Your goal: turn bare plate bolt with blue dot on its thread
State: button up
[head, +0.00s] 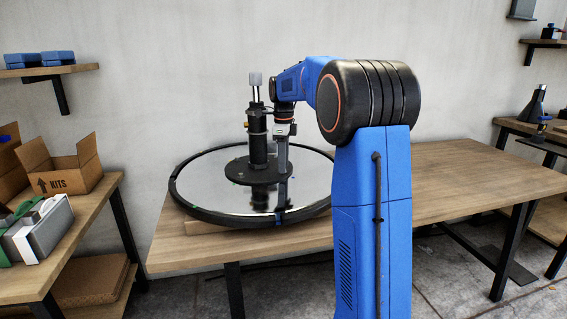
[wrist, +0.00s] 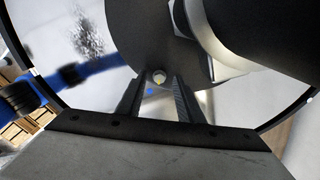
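The black round base plate (head: 240,176) of an upright black column (head: 257,145) lies on a mirror-like disc with a black rim. In the wrist view the plate (wrist: 150,45) fills the top middle. A small pale bolt with a yellowish mark (wrist: 159,77) shows near the plate's edge. A small blue dot (wrist: 151,91) shows just below it; I cannot tell whether it is on the thread. My gripper (head: 282,172) points down at the plate's right side. In the wrist view its fingers (wrist: 158,82) are apart, with the bolt between their tips and gaps visible.
The mirror disc (head: 205,180) lies on a wooden table (head: 440,185), whose right part is clear. The tall column rises close to my gripper. A side table at left holds an open carton (head: 70,175). Shelves stand at right.

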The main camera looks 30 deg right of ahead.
notch_tip(320, 180, up, 17)
jog(key=shift+r, duration=0.2)
dwell(0.6)
